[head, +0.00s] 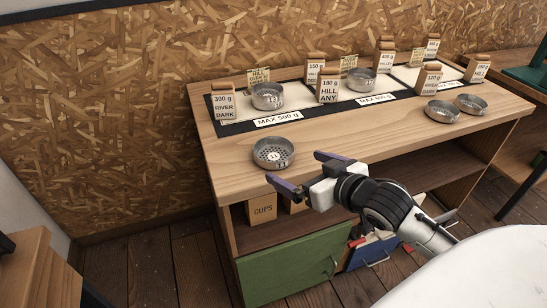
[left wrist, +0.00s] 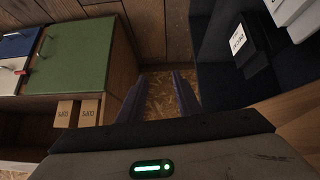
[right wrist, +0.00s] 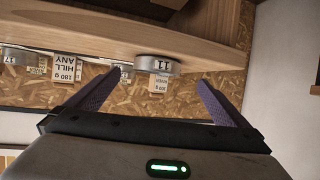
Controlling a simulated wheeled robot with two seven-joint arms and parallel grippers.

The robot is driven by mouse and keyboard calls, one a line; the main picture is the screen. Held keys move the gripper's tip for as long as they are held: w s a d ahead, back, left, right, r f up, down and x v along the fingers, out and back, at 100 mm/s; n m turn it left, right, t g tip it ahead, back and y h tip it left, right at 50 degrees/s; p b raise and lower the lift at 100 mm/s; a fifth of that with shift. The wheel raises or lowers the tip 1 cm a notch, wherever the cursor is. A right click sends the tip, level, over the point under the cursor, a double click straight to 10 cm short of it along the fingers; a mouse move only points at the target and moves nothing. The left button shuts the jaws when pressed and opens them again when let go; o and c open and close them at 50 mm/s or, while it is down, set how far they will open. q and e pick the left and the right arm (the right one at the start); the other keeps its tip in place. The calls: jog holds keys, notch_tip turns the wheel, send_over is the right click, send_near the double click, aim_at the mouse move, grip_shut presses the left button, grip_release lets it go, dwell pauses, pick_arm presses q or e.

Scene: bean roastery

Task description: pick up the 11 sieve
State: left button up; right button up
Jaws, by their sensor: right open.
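The 11 sieve (head: 273,153) is a round grey metal pan with a perforated bottom and a small "11" label. It sits upright on the wooden bench top near its front left edge; its labelled side also shows in the right wrist view (right wrist: 157,66). My right gripper (head: 302,170) is open and empty, just right of and in front of the sieve. In the right wrist view its fingertips (right wrist: 160,79) are spread to either side of the sieve, apparently short of it. My left gripper (left wrist: 161,75) shows only in the left wrist view, fingers apart, empty, over the floor.
Other sieves stand on the bench: one on the left dark mat (head: 267,97), one farther back (head: 362,80), two at right (head: 441,111). Labelled bags, such as the Hill Any bag (head: 328,90), stand near them. A green cabinet door (head: 293,267) is below; bare wood surrounds the 11 sieve.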

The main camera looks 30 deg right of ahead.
aim_at(279, 155)
jog(key=x, duration=0.3)
jog(key=shift+w+d+r, duration=0.15)
jog(key=shift+w+r, duration=0.05)
jog(key=shift+w, duration=0.25)
jog(key=shift+w+f, duration=0.25)
jog(key=shift+w, duration=0.3)
jog(key=shift+w+d+f, duration=0.1)
jog(key=shift+w, duration=0.25)
jog(key=x, duration=0.4)
jog(key=shift+w, duration=0.2)
pick_arm(q)
jog(key=shift+w+r, duration=0.45)
jog(key=shift+w, duration=0.1)
pick_arm(e)
jog(key=shift+f, duration=0.1)
jog(key=shift+c, duration=0.3)
pick_arm(q)
jog(key=shift+s+f, duration=0.1)
pick_arm(e)
jog(key=c, duration=1)
